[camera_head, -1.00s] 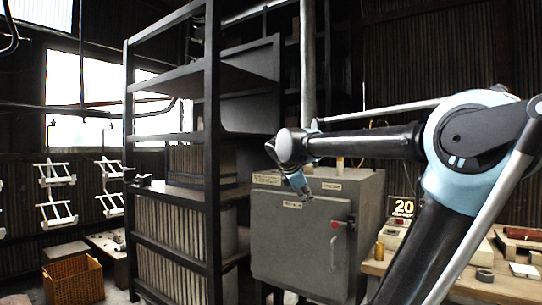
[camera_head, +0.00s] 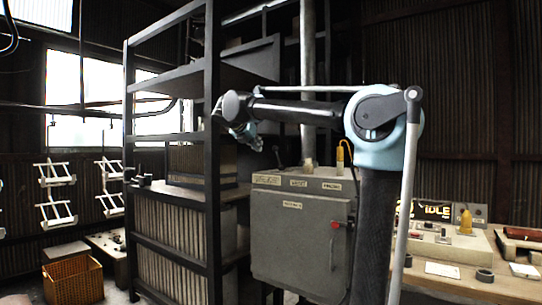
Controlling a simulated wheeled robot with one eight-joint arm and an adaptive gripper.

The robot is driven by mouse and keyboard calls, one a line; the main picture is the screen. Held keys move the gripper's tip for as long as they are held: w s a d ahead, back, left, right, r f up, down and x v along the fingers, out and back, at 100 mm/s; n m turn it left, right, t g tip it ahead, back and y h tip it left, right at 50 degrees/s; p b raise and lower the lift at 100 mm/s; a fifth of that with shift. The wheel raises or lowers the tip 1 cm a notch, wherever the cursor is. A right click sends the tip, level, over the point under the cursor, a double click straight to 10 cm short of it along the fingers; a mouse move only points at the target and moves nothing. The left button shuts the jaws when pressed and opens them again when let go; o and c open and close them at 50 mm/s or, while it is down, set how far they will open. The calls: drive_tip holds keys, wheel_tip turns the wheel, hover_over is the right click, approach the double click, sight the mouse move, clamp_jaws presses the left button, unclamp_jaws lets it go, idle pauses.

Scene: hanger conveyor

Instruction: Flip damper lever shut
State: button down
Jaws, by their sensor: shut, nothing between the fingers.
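The grey oven cabinet (camera_head: 290,240) stands in the middle with its door shut and small labels on its top edge and door. A flue pipe (camera_head: 308,80) rises behind it. A door handle with a red knob (camera_head: 334,225) is on its front. A small grey piece (camera_head: 310,164) sits on the oven top near the pipe's foot; I cannot tell whether it is the damper lever. Which part is the damper lever is not clear.
A dark shelf rack (camera_head: 213,180) stands close left of the oven. A yellow-handled tool (camera_head: 341,156) stands at the oven top. An orange basket (camera_head: 73,281) is on the floor.

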drive_tip(key=w+r+x, duration=0.1)
drive_tip(key=r+x, duration=0.1)
drive_tip(key=x, duration=1.1)
drive_tip(key=shift+d+r, duration=0.25)
drive_tip(key=shift+r, duration=0.05)
drive_tip(key=shift+a+r, duration=0.15)
drive_tip(key=shift+a, duration=0.05)
